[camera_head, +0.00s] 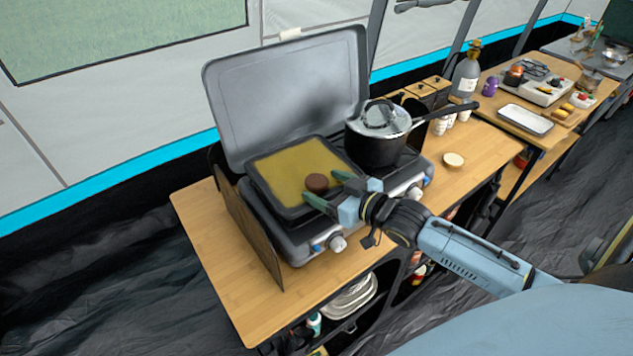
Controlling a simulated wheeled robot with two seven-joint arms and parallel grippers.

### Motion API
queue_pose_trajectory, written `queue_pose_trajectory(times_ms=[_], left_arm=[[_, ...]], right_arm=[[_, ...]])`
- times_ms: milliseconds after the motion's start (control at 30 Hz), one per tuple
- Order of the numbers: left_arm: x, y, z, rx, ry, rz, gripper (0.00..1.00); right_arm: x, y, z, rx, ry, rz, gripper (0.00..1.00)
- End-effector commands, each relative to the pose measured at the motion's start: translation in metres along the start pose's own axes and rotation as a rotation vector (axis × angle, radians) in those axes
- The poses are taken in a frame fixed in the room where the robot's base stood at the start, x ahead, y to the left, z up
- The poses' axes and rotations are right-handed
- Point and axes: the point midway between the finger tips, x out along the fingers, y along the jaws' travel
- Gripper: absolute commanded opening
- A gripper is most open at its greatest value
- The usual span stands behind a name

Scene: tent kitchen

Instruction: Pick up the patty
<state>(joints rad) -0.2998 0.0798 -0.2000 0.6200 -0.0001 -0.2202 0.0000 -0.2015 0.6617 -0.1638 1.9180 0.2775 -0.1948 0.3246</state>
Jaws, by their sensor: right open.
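The patty (317,183) is a small round brown disc on the yellowish surface of the square griddle pan (279,172), near the pan's right front side. The pan sits on the left of the camping stove (300,243). My right gripper (325,188) reaches in from the right over the pan's front edge. Its two greenish fingers are spread, one on the far side of the patty and one on the near side. I cannot tell if either finger touches the patty. My left gripper is out of view.
A dark lidded saucepan (376,138) stands on the stove's right burner, close behind my right gripper, its handle pointing right. The raised stove lid (284,95) blocks the back. A pale round piece (453,160) lies on the wooden table (226,275). A white tray (525,119) is farther right.

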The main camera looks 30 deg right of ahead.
Motion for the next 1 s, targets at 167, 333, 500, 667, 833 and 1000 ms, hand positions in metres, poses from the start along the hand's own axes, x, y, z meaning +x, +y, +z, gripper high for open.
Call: queue_pose_trajectory(times_ms=[167, 333, 500, 667, 833, 1000], left_arm=[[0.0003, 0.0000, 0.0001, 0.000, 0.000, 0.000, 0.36], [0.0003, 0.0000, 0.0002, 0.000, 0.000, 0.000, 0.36], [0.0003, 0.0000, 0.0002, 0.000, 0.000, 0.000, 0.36], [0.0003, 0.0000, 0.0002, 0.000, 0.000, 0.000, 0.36], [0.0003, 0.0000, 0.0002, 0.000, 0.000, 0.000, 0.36], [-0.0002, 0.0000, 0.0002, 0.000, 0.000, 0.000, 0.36]], right_arm=[[0.0103, -0.0004, 0.0004, 0.000, -0.001, -0.001, 0.76], [0.0104, -0.0005, 0.0006, 0.000, -0.001, -0.001, 0.76], [0.0102, -0.0004, 0.0007, 0.000, -0.002, -0.001, 0.58], [0.0101, -0.0004, 0.0009, 0.000, -0.002, -0.001, 0.37], [0.0101, -0.0003, 0.0008, 0.000, -0.002, -0.001, 0.24], [0.0095, -0.0002, -0.0024, -0.001, -0.001, -0.001, 0.24]])
